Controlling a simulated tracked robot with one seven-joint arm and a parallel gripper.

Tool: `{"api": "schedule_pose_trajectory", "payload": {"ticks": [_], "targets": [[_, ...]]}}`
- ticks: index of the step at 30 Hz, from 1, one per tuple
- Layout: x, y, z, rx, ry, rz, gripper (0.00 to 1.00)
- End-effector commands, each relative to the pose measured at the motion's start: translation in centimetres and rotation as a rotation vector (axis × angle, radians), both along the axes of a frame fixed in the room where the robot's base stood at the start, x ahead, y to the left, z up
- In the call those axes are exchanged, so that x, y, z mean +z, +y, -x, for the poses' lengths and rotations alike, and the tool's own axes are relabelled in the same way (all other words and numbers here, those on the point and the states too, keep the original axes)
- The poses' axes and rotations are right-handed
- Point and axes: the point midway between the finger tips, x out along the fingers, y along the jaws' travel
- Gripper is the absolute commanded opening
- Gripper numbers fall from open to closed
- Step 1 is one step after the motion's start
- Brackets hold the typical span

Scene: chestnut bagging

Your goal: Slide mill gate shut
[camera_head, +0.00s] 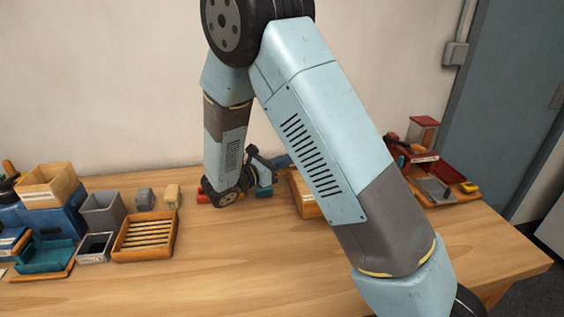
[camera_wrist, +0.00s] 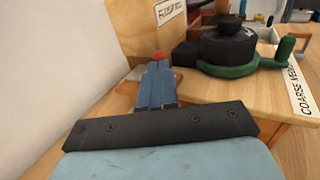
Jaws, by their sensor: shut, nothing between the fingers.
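My gripper (camera_wrist: 156,68) is shut and empty, its blue fingers together at the middle of the wrist view. A red knob-like piece (camera_wrist: 158,55) shows just beyond the fingertips. I cannot tell whether the fingers touch it, or whether it belongs to the gate. Behind it stands a wooden panel (camera_wrist: 140,25) with a partly readable label. To the right is a black mill-like body (camera_wrist: 230,45) on a green base with a green crank handle (camera_wrist: 285,48). The gate's position cannot be made out. In the head view my arm hides much of this spot.
A wooden box (camera_head: 302,193) sits partly behind my arm. A slatted wooden tray (camera_head: 146,252), grey bins (camera_head: 103,211) and a blue box (camera_head: 62,220) stand at left. A red tray (camera_head: 450,170) is at right. The front table is clear. The wall is close on the wrist view's left.

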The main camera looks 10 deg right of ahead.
Motion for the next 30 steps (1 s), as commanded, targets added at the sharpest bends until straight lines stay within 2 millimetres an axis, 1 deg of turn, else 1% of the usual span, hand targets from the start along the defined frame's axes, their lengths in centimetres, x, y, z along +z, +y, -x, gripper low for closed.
{"api": "schedule_pose_trajectory", "payload": {"ticks": [1,3,8,11,14,19,24,30], "targets": [[0.0,-0.6,0.0,-0.012,0.001,0.003,0.00],[0.0,-0.7,0.0,-0.014,0.001,0.004,0.00],[0.0,-0.8,0.0,-0.018,0.001,0.006,0.00],[-0.1,-0.5,0.2,-0.020,0.001,0.006,0.00],[-0.1,0.6,0.5,-0.015,0.000,0.005,0.00],[-0.2,3.3,1.5,-0.010,0.001,0.002,0.00],[-0.1,6.4,3.4,-0.008,0.000,0.001,0.00],[-0.1,9.4,5.2,-0.009,0.000,0.001,0.00]]}}
